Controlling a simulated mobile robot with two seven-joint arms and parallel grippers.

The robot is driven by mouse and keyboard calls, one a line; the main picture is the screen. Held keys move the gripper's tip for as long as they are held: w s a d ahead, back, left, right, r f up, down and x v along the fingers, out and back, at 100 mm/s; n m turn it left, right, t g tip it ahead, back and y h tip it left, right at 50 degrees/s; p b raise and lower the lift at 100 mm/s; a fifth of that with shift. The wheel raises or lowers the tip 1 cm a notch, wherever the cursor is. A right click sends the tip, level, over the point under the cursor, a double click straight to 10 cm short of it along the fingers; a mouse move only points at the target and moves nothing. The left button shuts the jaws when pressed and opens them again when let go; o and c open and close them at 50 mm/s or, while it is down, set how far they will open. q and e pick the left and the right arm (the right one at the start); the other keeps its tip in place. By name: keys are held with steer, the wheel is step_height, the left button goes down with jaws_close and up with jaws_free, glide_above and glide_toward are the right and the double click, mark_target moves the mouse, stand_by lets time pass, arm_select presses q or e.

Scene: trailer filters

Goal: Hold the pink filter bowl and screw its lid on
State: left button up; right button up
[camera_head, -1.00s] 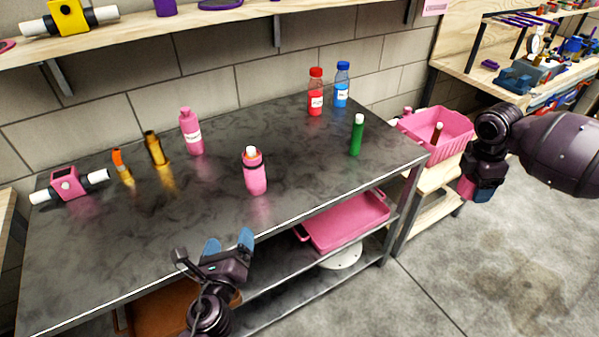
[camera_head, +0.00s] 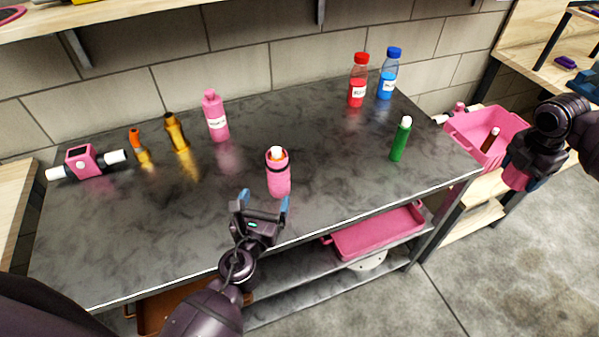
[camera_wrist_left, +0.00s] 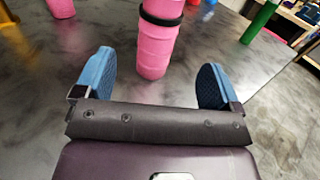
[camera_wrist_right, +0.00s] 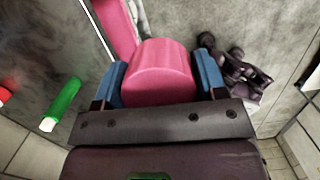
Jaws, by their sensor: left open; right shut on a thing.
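The pink filter bowl (camera_head: 279,181) stands upright on the metal table, with a dark ring near its top and a white and orange tip showing in its mouth. My left gripper (camera_head: 263,201) is open just in front of it. In the left wrist view the bowl (camera_wrist_left: 157,50) stands ahead of and between the blue fingers, not gripped; its top is cut off. My right gripper (camera_head: 520,172) is off the table's right end. In the right wrist view it is shut on a smooth pink round piece (camera_wrist_right: 158,72) that looks like the lid.
Red (camera_head: 358,80), blue (camera_head: 388,74) and green (camera_head: 401,140) bottles stand right. A pink bin (camera_head: 463,133) is beyond the table's right end.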

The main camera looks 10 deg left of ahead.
mark_target(275, 176)
arm_select(q)
steer(key=shift+w, duration=3.45)
arm_select(e)
steer(key=shift+r, duration=0.4)
arm_select(q)
steer(key=shift+w, duration=0.1)
steer(key=w, duration=0.4)
steer(key=shift+f, duration=0.3)
steer(key=shift+w, duration=0.5)
arm_select(e)
steer(key=shift+f, duration=0.45)
arm_select(q)
steer(key=c, duration=1.1)
steer(key=shift+r, duration=0.15)
arm_select(e)
steer(key=shift+r, duration=0.1)
